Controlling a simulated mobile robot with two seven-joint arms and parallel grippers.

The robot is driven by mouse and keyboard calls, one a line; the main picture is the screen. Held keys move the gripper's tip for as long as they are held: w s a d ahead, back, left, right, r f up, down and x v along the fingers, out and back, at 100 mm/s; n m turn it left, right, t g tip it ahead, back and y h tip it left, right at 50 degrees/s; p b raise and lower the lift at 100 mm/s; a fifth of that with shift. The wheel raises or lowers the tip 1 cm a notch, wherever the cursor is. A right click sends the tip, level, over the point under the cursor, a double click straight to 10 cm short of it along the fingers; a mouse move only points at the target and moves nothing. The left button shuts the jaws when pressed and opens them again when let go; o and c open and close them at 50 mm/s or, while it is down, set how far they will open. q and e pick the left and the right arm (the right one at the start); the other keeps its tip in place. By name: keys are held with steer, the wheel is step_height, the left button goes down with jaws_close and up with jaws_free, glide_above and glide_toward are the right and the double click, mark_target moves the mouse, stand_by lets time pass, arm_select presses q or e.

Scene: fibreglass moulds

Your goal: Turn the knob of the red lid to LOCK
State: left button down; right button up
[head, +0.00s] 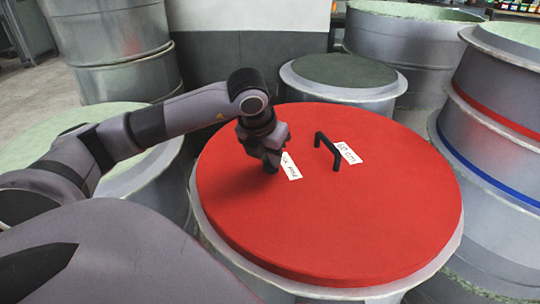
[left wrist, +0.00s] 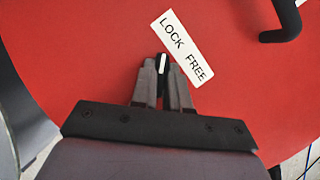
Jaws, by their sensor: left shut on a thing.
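The red lid (head: 360,215) lies flat on a round grey mould. Its small black knob with a white line (left wrist: 162,63) shows in the left wrist view between my left gripper's fingertips (left wrist: 163,80). The gripper is shut on the knob from above. The white line runs roughly up the picture; I cannot tell surely which word it marks. A white label reading LOCK FREE (left wrist: 182,47) is beside the knob, LOCK at the upper left end, FREE at the lower right. In the head view my left gripper (head: 271,163) hides the knob, and the label (head: 291,167) shows just right of it.
A black bar handle (head: 328,149) stands up from the lid right of the knob, with a "60 cm" label (head: 347,152) beside it. Several grey moulds surround the lid, one with red and blue bands (head: 498,115) at right. The lid's near part is clear.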

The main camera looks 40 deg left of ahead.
arm_select(q)
steer(key=shift+f, duration=0.15)
steer(key=c, duration=1.1)
jaws_free()
steer(key=shift+r, duration=0.3)
steer(key=p+v, duration=0.1)
steer(key=v, duration=0.5)
steer(key=shift+s+d+r, duration=0.1)
steer(key=shift+s+r, duration=0.15)
steer(key=shift+r, duration=0.05)
